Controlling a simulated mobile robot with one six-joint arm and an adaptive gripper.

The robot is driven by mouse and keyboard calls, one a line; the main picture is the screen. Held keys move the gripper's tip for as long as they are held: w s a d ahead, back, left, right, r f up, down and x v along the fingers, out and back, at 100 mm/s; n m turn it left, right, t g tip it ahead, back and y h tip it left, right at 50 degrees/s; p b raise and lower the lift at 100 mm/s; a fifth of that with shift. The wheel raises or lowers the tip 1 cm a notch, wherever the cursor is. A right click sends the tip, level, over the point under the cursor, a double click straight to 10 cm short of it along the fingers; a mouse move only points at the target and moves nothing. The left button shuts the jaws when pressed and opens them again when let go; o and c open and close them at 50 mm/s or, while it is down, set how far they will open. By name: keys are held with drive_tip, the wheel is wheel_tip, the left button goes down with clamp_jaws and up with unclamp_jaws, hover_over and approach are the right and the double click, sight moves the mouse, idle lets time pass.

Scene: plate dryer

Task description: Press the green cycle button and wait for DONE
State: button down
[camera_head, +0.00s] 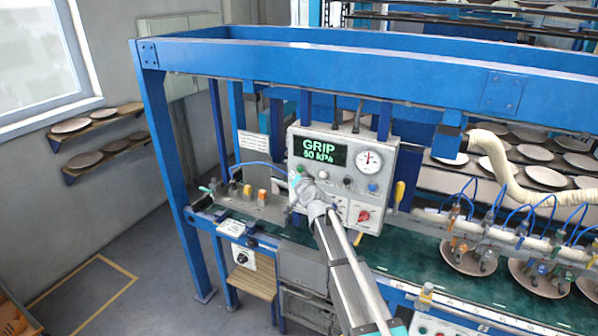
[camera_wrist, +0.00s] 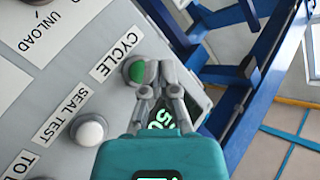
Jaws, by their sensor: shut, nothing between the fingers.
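The green cycle button (camera_wrist: 137,71) sits beside the CYCLE label (camera_wrist: 116,56) on the grey control panel (camera_wrist: 60,85) in the wrist view. My gripper (camera_wrist: 156,78) is shut and empty, with its fingertips right beside the button. I cannot tell whether they touch it. In the head view my gripper (camera_head: 299,183) is at the left part of the panel (camera_head: 385,155), below the display. The display (camera_head: 320,150) shows GRIP and a kPa reading that looks like 50, in green letters; my fingers partly cover it in the wrist view.
A white button (camera_wrist: 89,130) is beside the SEAL TEST label. A gauge (camera_head: 369,160), a blue button (camera_head: 373,187) and a red knob (camera_head: 363,215) are on the panel. A blue frame (camera_head: 330,65) surrounds the station. Suction cups with plates (camera_head: 470,258) are at right.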

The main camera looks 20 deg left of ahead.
drive_tip(key=s, duration=0.4)
drive_tip(key=shift+a, duration=0.1)
idle(0.7)
drive_tip(key=s+d+f+g+h+b, duration=0.2)
drive_tip(key=d+f, duration=0.4)
drive_tip(key=d, duration=0.3)
drive_tip(key=s+d+f+n+g+h+b, duration=0.1)
drive_tip(key=s+d+f+g+h+b, duration=0.1)
drive_tip(key=d+f, duration=0.5)
drive_tip(key=s+d+f+g+h+b, duration=0.15)
drive_tip(key=d+f, duration=0.25)
drive_tip(key=d, duration=0.8)
drive_tip(key=s+d+f+m+g+h+b, duration=0.1)
drive_tip(key=s+d+f+g+h+b, duration=0.1)
drive_tip(key=s+d, duration=0.7)
drive_tip(key=s+d+f+g+h+b, duration=0.3)
drive_tip(key=s+d+f+g, duration=0.2)
drive_tip(key=d, duration=1)
drive_tip(key=s+f, duration=0.2)
drive_tip(key=s, duration=0.2)
drive_tip(key=shift+d+f+m, duration=0.15)
drive_tip(key=shift+d+m, duration=0.15)
drive_tip(key=shift+m, duration=0.1)
idle(0.8)
